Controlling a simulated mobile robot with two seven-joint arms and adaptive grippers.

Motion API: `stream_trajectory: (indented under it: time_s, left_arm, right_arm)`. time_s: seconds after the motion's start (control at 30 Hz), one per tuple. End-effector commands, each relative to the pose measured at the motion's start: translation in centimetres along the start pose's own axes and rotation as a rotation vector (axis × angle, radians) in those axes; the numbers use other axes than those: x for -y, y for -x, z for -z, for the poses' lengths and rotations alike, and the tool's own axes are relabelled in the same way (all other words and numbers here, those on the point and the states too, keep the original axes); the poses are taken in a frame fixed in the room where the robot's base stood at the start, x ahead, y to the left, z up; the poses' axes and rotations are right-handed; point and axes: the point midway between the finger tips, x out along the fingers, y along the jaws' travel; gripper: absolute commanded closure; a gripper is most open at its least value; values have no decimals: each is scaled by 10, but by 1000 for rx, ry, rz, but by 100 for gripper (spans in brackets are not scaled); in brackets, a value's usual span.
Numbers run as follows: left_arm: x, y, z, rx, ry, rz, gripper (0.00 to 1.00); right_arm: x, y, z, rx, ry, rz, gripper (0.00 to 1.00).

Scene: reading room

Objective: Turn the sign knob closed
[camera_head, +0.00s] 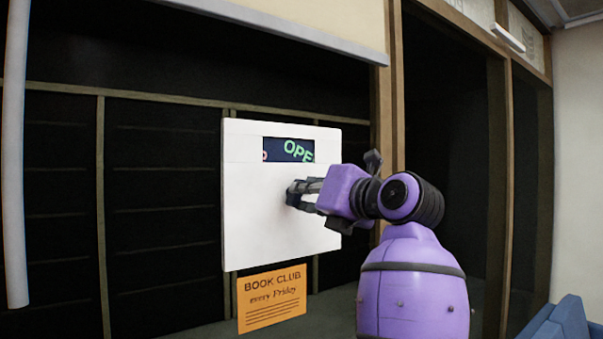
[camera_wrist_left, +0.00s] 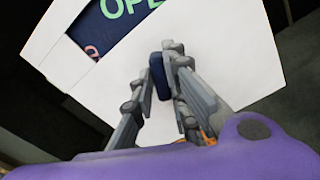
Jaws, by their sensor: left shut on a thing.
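A white square sign panel (camera_head: 250,225) hangs on the dark wall. Its small dark window (camera_head: 289,150) shows part of a green word, "OPE", tilted, with a bit of a red letter at the left edge. In the left wrist view the window (camera_wrist_left: 100,25) is at the top left. The sign knob (camera_wrist_left: 159,76) is a dark blue bar on the panel below the window. My left gripper (camera_head: 298,191) is at the panel, shut on the knob, and its fingers hide the knob in the head view. My right gripper is not in view.
An orange "Book Club every Friday" notice (camera_head: 271,299) is below the panel. A wooden post (camera_head: 391,100) and dark openings are to the right. A pale pole (camera_head: 15,160) stands at the left, a blue seat (camera_head: 560,322) at the bottom right.

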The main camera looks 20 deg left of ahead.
Motion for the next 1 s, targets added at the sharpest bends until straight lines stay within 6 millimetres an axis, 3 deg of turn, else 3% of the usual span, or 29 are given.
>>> stream_trajectory:
  time_s: [0.03, 0.33, 1.0]
  left_arm:
    - [-8, 3, -8, 1, -39, -2, 100]
    - [-5, 3, -6, 2, -324, -2, 100]
    - [6, 0, 3, 0, -931, 0, 100]
  right_arm:
    - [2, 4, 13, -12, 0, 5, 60]
    - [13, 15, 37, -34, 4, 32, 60]
    - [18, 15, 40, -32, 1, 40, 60]
